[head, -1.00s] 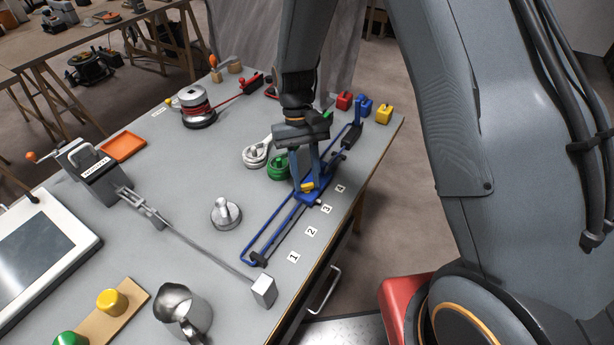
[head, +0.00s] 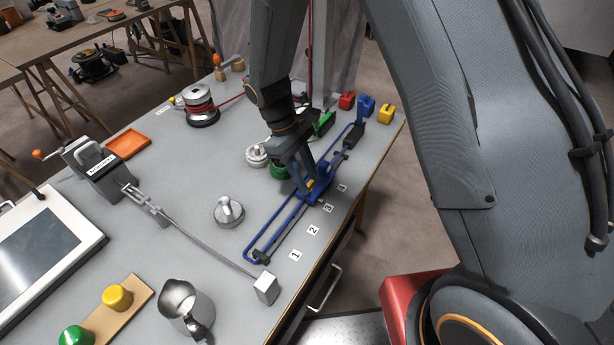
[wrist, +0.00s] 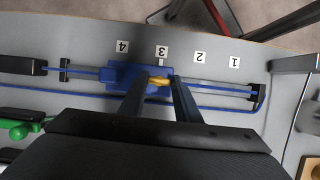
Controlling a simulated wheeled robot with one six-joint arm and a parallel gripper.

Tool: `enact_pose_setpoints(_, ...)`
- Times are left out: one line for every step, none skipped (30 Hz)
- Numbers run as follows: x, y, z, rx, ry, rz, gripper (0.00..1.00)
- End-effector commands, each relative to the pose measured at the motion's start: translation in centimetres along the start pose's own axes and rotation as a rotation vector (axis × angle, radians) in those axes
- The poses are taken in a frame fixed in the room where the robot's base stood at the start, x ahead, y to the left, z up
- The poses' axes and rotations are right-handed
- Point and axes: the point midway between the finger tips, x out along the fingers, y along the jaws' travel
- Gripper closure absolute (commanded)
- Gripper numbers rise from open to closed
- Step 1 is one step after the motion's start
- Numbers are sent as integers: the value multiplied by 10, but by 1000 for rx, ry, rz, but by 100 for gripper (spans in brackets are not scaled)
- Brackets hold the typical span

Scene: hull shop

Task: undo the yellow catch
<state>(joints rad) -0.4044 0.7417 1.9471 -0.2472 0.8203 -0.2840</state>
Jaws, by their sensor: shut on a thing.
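The yellow catch (head: 310,184) sits on a blue carriage (head: 322,193) on a long blue rail frame (head: 277,233) along the bench's right edge. In the wrist view the yellow catch (wrist: 158,81) shows between my fingertips, on the right part of the blue carriage (wrist: 120,74). My gripper (head: 307,182) is shut on the yellow catch, with its fingers slanting down from the upper left. In the wrist view my gripper (wrist: 162,79) partly covers the catch, so its exact angle is hard to tell. The carriage stands near labels 3 and 4.
Number labels run along the bench edge, with label 1 (head: 295,255) nearest. A silver knob (head: 229,210) stands left of the rail. Green, red, blue and yellow blocks (head: 385,114) lie at the far end. A metal jug (head: 186,305) stands at the front.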

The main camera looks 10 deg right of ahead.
Motion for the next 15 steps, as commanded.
enact_pose_setpoints(-2,0,-1,-10,4,7,93)
enact_pose_setpoints(-2,0,-1,-15,5,9,93)
enact_pose_setpoints(-2,0,-1,-21,5,11,93)
enact_pose_setpoints(-2,0,-1,-24,5,12,93)
enact_pose_setpoints(-2,0,-2,-26,5,13,93)
enact_pose_setpoints(-2,0,-2,-28,5,14,93)
enact_pose_setpoints(-2,0,-2,-30,5,15,93)
enact_pose_setpoints(-2,0,-2,-31,5,15,93)
enact_pose_setpoints(-2,0,-2,-31,5,15,93)
enact_pose_setpoints(-2,0,-2,-31,5,15,93)
enact_pose_setpoints(-2,0,-2,-32,5,15,93)
enact_pose_setpoints(-2,0,-2,-31,5,15,93)
enact_pose_setpoints(-2,0,-2,-31,5,15,93)
enact_pose_setpoints(-2,0,-2,-31,5,15,93)
enact_pose_setpoints(-2,0,-2,-31,5,15,93)
